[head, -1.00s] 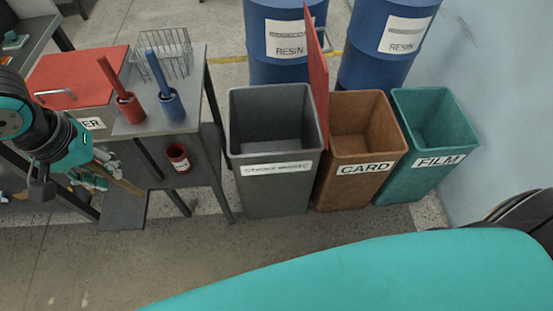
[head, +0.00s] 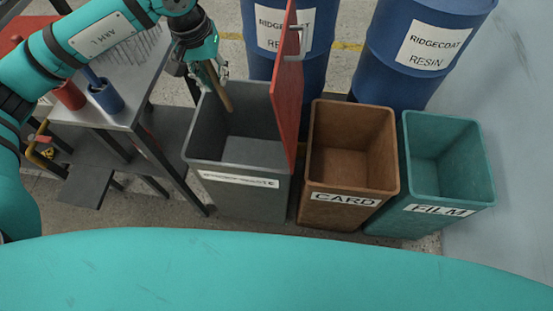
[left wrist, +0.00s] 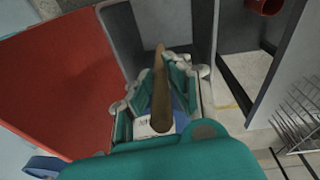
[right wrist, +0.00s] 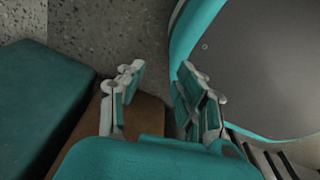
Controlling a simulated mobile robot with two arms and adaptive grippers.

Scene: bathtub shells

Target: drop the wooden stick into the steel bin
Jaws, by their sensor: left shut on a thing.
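The wooden stick (head: 220,87) is a slim brown rod held in my left gripper (head: 207,72). It hangs tilted, its lower end over the open mouth of the grey bin (head: 238,196), whose label is too blurred to read. In the left wrist view, my left gripper (left wrist: 162,92) is shut on the stick (left wrist: 160,80), which points towards the grey bin (left wrist: 178,18). My right gripper (right wrist: 160,92) shows only in the right wrist view, open and empty.
A red lid (head: 287,95) stands upright along the grey bin's right side. The brown CARD bin (head: 345,208) and teal FILM bin (head: 420,222) stand to the right. Blue resin drums (head: 420,50) stand behind. A table with a red pot (head: 68,95) and blue pot (head: 106,97) is left.

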